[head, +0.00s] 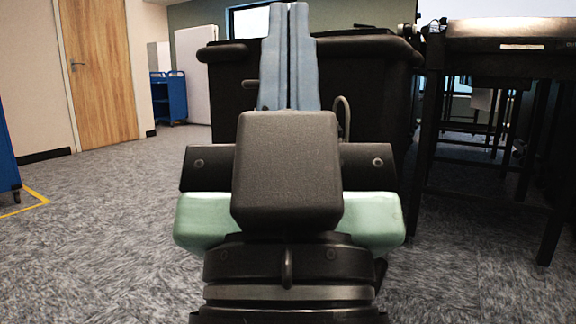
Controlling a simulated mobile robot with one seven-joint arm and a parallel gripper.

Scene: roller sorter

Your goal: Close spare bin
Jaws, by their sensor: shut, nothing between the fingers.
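My gripper (290,8) stands in the middle of the head view, its two long blue fingers pointing up and away from the camera. The fingers are shut together with only a thin dark seam between them and nothing held. A large black bin (235,83) with a thick dark rim stands directly behind them. The fingers cover the middle of its near side, and I cannot tell whether they touch it. Whether this is the spare bin, and how far it is open, I cannot tell. My own arm hides its lower part.
A dark table-like frame (480,42) with black legs stands close on the right. A blue cart (169,97) and a white panel (190,84) stand at the back left, near a wooden door (100,70). The carpet (120,220) on the left is clear.

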